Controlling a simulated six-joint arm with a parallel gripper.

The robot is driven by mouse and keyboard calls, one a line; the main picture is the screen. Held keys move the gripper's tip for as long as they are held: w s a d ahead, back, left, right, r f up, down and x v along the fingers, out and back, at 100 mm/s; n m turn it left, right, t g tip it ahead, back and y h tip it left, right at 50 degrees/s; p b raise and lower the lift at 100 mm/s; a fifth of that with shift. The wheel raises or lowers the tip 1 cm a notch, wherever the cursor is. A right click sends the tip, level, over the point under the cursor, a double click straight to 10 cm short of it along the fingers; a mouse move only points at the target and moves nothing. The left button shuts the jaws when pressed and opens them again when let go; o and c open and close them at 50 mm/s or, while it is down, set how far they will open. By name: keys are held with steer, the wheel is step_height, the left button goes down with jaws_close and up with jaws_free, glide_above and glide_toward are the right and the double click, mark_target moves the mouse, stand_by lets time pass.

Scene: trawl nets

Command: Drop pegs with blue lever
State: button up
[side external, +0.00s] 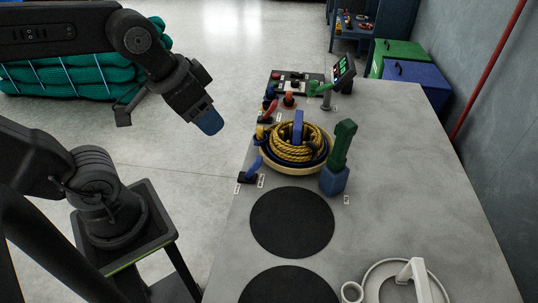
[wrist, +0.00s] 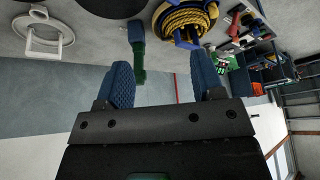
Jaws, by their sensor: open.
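A blue lever (side external: 253,166) stands tilted on a dark base at the left edge of the grey table. Another small blue handle (side external: 270,93) is further back on that edge. A coil of yellow rope (side external: 290,150) with a dark blue band sits in a round tan tray (side external: 264,168). A blue upright post (side external: 298,126) rises from the coil; I cannot tell whether it is one of the pegs. My gripper (side external: 208,122) is open and empty, in the air left of the table, above the lever's height. Its blue fingers (wrist: 162,82) are spread in the wrist view.
A green handle on a blue block (side external: 335,180) stands right of the tray. Red (side external: 270,111) and yellow levers line the left edge. Two black discs (side external: 292,222) lie nearer the front, with a white ring fixture (side external: 405,280) beside them. The table's right side is clear.

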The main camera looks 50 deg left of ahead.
steer(key=w+a+f+m+g, duration=0.1)
steer(key=w+f+m+g, duration=0.1)
steer(key=w+m, duration=0.3)
steer(key=m+g, duration=0.3)
glide_toward(257, 157)
step_height(257, 157, down, 10)
steer(key=shift+w+d+f, duration=0.1)
steer(key=shift+f, duration=0.1)
steer(key=shift+c, duration=0.3)
jaws_close()
